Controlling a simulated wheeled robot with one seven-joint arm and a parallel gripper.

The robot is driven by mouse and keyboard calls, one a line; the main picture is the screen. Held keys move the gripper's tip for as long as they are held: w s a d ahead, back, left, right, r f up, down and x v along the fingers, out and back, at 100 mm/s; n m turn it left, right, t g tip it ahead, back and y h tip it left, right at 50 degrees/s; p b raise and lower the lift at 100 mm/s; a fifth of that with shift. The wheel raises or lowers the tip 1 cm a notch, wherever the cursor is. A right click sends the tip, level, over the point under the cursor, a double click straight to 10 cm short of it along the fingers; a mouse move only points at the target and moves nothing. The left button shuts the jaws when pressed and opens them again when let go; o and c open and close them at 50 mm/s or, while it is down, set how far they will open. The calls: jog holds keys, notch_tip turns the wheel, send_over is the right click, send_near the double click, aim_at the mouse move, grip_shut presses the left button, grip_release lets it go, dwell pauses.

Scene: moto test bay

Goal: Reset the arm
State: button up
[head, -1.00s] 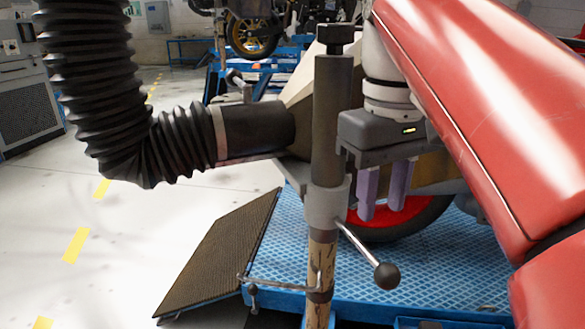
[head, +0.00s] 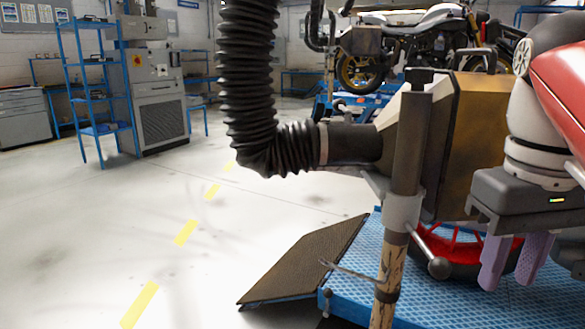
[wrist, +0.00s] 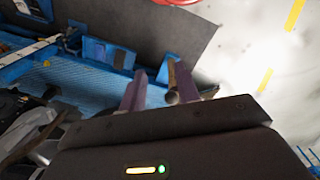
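My gripper (head: 511,270) hangs at the right of the head view, fingers pointing down. Its two purple fingers are apart, with nothing visible between them. It is in front of the red wheel (head: 465,250) and above the blue ramp platform (head: 365,288). In the wrist view the fingers (wrist: 155,88) also stand apart. A round metal knob (wrist: 172,98) shows close by the right finger there, and I cannot tell whether they touch.
A dark post (head: 410,150) with a ball-ended lever (head: 438,267) stands left of my gripper. A black corrugated hose (head: 250,90) joins a boxy unit (head: 468,130) behind it. A blue shelf (head: 90,90) and grey cabinet (head: 157,85) stand far left. The left floor is clear.

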jog(key=w+a+f+t, duration=0.1)
jog(key=a+f, duration=0.3)
jog(key=f, duration=0.7)
jog(key=w+a+f+t, duration=0.1)
jog(key=a+f+t, duration=0.3)
jog(key=f, duration=0.7)
jog(key=shift+w+a+f, duration=0.25)
jog(key=shift+w+a, duration=0.15)
jog(key=shift+a, duration=0.1)
